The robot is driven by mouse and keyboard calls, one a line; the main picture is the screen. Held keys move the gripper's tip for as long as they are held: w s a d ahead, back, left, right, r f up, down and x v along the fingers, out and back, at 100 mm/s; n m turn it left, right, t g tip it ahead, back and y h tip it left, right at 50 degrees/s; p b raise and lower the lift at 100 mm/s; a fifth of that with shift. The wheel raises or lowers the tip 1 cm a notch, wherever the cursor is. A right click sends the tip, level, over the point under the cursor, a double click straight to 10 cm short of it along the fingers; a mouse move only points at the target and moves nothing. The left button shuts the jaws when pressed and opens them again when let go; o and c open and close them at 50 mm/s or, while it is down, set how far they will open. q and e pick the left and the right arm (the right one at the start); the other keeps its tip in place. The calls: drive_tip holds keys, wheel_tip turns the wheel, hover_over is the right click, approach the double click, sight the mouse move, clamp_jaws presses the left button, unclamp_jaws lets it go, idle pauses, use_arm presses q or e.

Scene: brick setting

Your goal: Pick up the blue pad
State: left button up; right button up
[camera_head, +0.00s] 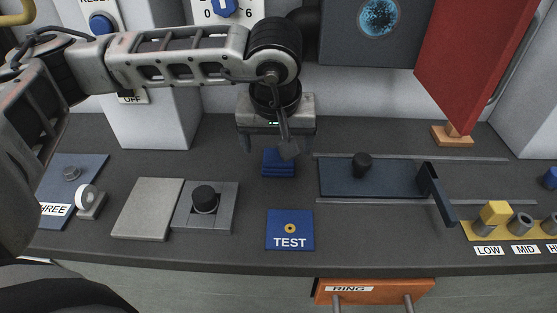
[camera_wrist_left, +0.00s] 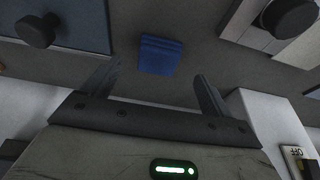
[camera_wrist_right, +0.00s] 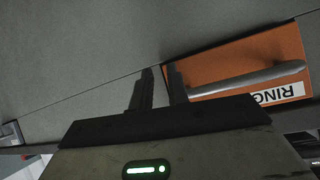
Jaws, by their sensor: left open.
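The blue pad (camera_head: 277,168) is a small dark blue block with ridges, lying on the grey counter near its middle in the head view. It also shows in the left wrist view (camera_wrist_left: 160,56), ahead of and between the fingers. My left gripper (camera_head: 276,147) is open and empty, just behind and above the pad; its spread fingers also show in the left wrist view (camera_wrist_left: 157,75). No contact with the pad is visible. My right gripper (camera_wrist_right: 160,72) shows only in the right wrist view, near the orange drawer front, with its fingers close together and nothing visible between them.
A blue TEST plate (camera_head: 290,219) lies in front of the pad. A slider panel (camera_head: 345,190) with black knob and upright handle is to the right. A black knob on a grey plate (camera_head: 222,219) is to the left. The orange RING drawer (camera_head: 390,288) is below the counter edge.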

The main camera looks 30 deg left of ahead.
sight(278, 158)
use_arm(q)
drive_tip(key=shift+p+x, duration=0.45)
drive_tip(key=shift+x, duration=2.5)
drive_tip(key=shift+w+r, duration=0.1)
drive_tip(key=shift+w, duration=0.1)
drive_tip(key=c, duration=1.1)
